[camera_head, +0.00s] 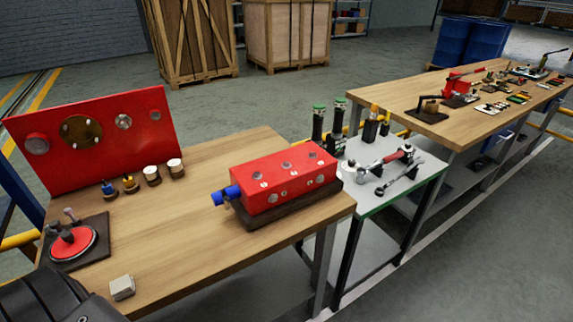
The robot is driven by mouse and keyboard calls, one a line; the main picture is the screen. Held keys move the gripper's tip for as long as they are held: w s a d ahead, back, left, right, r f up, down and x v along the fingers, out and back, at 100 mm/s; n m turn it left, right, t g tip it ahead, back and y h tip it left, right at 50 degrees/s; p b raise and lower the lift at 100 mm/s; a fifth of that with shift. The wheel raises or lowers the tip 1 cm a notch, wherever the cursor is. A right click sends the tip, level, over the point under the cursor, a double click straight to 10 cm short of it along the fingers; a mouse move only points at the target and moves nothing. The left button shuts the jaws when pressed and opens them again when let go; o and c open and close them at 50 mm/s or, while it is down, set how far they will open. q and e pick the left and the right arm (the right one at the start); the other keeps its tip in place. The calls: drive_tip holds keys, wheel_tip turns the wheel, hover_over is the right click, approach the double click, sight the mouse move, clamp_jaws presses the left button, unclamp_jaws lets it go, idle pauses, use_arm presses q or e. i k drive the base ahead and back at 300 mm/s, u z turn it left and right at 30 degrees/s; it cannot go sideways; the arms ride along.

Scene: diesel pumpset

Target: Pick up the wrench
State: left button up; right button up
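A grey metal tool that looks like a wrench (398,179) lies flat at the front of a small light-grey table (420,183), right of centre. Just behind it lies another tool with a red part (397,156), close beside it. From here I cannot tell for certain which of the two is the wrench. Neither of my grippers shows in this view, and nothing is seen touching these tools.
The near wooden bench (200,250) holds a red block (285,178), a red panel (95,135) and small parts. Dark cylinders with green tops (318,124) stand behind the tools. A long wooden bench (400,90) is behind at right. Grey floor is clear at lower right.

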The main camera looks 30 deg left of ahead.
sight(417, 162)
drive_tip(key=z, duration=0.35)
drive_tip(key=i, duration=0.4)
drive_tip(key=z, duration=0.9)
drive_tip(key=i, duration=1.55)
drive_tip(key=u, duration=0.9)
drive_tip(key=i, duration=0.5)
drive_tip(key=u, duration=0.5)
